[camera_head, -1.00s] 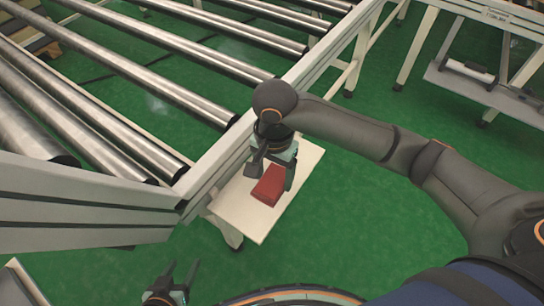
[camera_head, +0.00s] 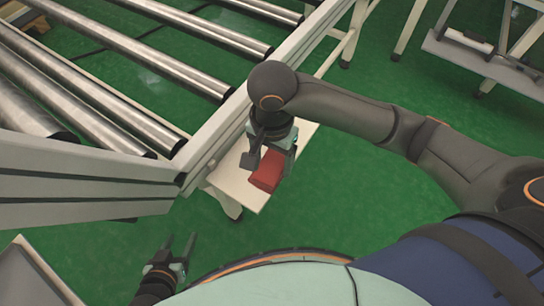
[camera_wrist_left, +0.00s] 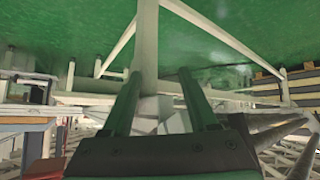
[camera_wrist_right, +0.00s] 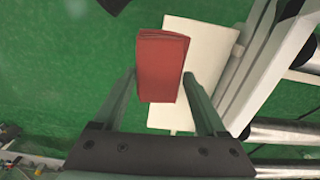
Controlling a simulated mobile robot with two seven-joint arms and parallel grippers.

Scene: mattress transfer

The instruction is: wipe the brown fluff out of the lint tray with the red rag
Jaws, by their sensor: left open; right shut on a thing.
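The red rag (camera_head: 267,171) is a folded block between the fingers of my right gripper (camera_head: 270,160), which is shut on it. In the right wrist view the rag (camera_wrist_right: 161,66) sticks out past the fingertips, with the white board (camera_wrist_right: 203,50) behind it. It appears held above the board. My left gripper (camera_head: 180,246) is open and empty over the green floor; its two fingers show apart in the left wrist view (camera_wrist_left: 162,85). A grey tray with a pale rim (camera_head: 47,269) is partly in view at lower left; I cannot tell whether it is the lint tray. No brown fluff is discernible.
The white board (camera_head: 235,187) juts from the side of a roller conveyor (camera_head: 215,139). The conveyor's frame fills the left. A grey bench (camera_head: 480,62) stands at upper right. Open green floor (camera_head: 330,190) lies between.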

